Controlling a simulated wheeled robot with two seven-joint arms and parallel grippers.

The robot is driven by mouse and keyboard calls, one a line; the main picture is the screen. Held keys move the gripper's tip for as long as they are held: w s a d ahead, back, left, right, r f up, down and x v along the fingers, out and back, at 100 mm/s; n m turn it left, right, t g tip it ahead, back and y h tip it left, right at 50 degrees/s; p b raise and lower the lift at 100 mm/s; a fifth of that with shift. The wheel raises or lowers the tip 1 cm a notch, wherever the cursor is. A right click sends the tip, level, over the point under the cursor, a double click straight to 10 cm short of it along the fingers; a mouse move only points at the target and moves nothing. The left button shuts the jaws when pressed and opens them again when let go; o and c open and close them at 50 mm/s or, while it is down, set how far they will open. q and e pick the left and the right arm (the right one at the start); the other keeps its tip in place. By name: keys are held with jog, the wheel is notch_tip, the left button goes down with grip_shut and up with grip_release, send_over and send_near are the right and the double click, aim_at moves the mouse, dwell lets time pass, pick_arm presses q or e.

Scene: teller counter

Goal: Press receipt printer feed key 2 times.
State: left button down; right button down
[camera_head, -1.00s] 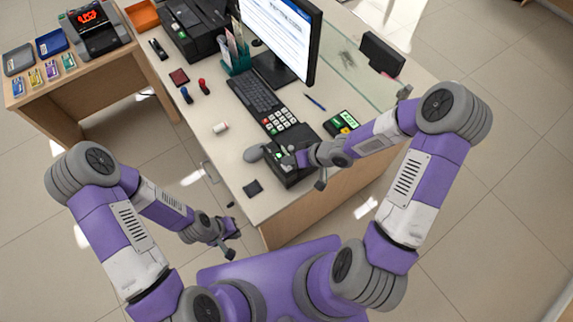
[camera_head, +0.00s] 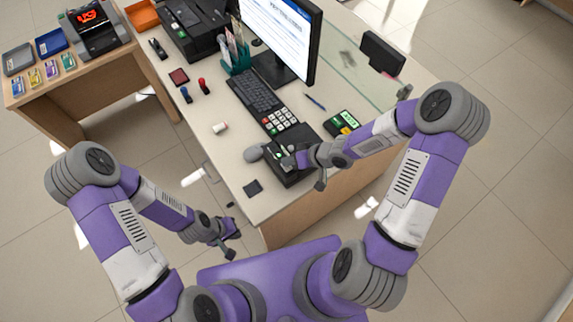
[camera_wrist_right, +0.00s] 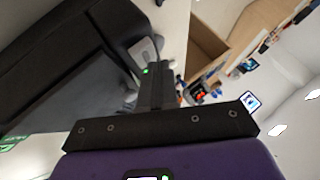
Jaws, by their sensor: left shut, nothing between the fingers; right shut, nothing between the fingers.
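The receipt printer (camera_head: 296,139) is a black box near the front edge of the counter. It fills the left of the right wrist view as a dark body (camera_wrist_right: 60,75). A light grey panel (camera_wrist_right: 146,48) and a small green light (camera_wrist_right: 146,71) show close to my fingertips there. My right gripper (camera_head: 287,161) is shut and empty at the printer's top; its dark fingers (camera_wrist_right: 150,88) reach toward the panel. I cannot tell whether they touch a key, and the feed key itself is not clear. My left gripper (camera_head: 232,243) is shut and empty, below and off the counter's front edge.
A keypad (camera_head: 278,121) and keyboard (camera_head: 254,93) lie behind the printer. A grey rounded object (camera_head: 253,153) is at its left and a green-screened terminal (camera_head: 342,122) at its right. A dark pad (camera_head: 252,187) lies near the front edge. The monitor (camera_head: 280,35) stands farther back.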

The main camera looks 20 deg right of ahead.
jog(key=shift+f, duration=0.55)
dwell(0.6)
jog(key=shift+r, duration=0.1)
jog(key=shift+r+p, duration=0.85)
notch_tip(320, 180, up, 5)
jog(key=p, duration=0.5)
jog(key=shift+r+p, duration=0.1)
jog(key=shift+p, duration=0.25)
dwell(0.5)
